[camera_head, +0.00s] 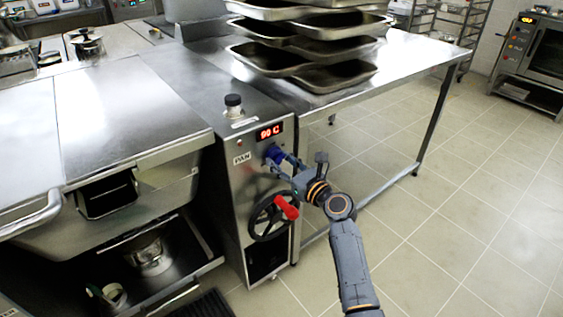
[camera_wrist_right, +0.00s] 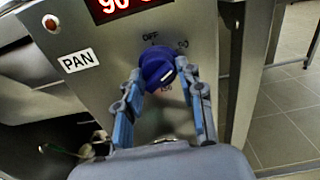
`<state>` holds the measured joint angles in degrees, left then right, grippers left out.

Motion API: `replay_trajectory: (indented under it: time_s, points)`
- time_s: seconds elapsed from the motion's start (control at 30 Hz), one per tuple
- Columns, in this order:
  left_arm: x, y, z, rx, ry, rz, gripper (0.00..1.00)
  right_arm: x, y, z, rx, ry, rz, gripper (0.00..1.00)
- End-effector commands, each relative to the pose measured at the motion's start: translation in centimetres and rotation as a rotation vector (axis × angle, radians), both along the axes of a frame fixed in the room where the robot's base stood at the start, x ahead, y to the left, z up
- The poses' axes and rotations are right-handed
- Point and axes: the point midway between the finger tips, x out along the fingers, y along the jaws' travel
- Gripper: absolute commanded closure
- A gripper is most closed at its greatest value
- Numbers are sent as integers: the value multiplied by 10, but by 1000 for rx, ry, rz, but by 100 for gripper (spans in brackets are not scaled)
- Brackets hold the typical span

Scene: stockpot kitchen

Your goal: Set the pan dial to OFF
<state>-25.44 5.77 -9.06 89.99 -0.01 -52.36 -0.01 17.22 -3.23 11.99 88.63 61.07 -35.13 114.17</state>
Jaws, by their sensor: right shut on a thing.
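The blue pan dial (camera_head: 273,153) is on the front of the steel control column, below a red display reading 90 C. In the right wrist view the dial (camera_wrist_right: 157,70) sits under an OFF label (camera_wrist_right: 150,37), with another small marking at its upper right. I cannot clearly tell where its pointer is set. My right gripper (camera_head: 281,158) is at the dial, with its fingers on either side of it. In the wrist view my right gripper (camera_wrist_right: 160,76) is shut on the dial. My left gripper is not in view.
A PAN label (camera_wrist_right: 79,61) is left of the dial. A black handwheel (camera_head: 268,218) with a red handle (camera_head: 287,207) is below it. A steel table (camera_head: 415,62) with stacked trays (camera_head: 335,76) stands to the right.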

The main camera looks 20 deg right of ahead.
Motion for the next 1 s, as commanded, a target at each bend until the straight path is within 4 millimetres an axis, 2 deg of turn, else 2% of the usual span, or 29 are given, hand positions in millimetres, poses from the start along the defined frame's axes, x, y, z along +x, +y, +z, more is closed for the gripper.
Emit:
replay_trajectory:
  time_s: [0.27,0.53,1.0]
  points:
    - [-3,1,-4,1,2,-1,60,0,-1,1,-160,-59,1,94]
    - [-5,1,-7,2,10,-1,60,0,0,1,-397,-146,2,94]
    - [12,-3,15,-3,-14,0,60,1,-1,1,-778,-285,1,94]
